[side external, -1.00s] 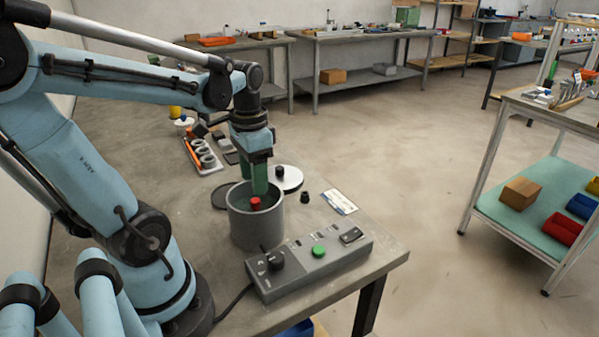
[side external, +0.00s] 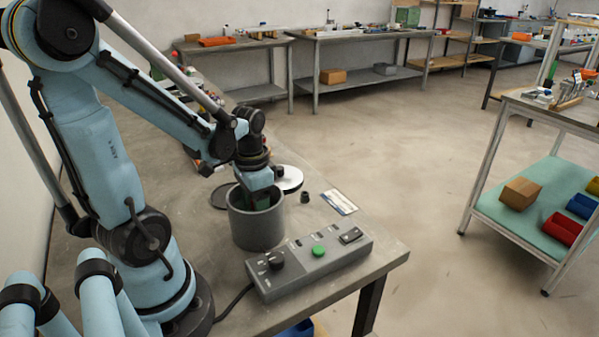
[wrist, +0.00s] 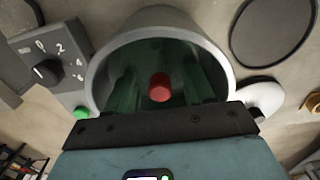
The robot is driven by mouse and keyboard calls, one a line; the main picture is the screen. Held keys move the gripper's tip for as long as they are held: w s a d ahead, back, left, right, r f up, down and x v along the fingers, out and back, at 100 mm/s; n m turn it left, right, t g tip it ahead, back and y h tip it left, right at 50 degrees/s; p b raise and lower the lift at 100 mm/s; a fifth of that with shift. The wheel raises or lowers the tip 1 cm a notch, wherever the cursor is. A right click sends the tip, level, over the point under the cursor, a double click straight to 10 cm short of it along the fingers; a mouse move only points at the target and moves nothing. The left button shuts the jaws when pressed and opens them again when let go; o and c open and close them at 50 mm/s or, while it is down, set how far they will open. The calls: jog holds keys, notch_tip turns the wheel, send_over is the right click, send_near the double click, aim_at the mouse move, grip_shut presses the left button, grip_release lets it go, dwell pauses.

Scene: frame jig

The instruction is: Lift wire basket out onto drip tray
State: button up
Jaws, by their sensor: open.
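A grey cylindrical pot (side external: 256,226) stands on the bench, open at the top. The wrist view looks down into it, past its pale rim (wrist: 105,65). A red knob (wrist: 160,87) shows inside the pot; the wire basket's body cannot be made out in the dark interior. My gripper (side external: 259,200) reaches down into the pot. In the wrist view its green fingers are apart, one on each side of the red knob, with gaps visible. A flat dark disc (side external: 222,196) lies behind the pot. I cannot tell whether this is the drip tray.
A grey control box (side external: 310,262) with a dial and a green button stands just in front of the pot. A white disc (side external: 289,179), a small dark cylinder (side external: 305,197) and a printed card (side external: 339,202) lie behind it. The bench's right corner is clear.

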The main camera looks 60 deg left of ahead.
jog(key=shift+f, duration=0.15)
grip_shut()
dwell(0.5)
notch_tip(320, 180, up, 28)
jog(key=shift+r, duration=0.25)
dwell(2.3)
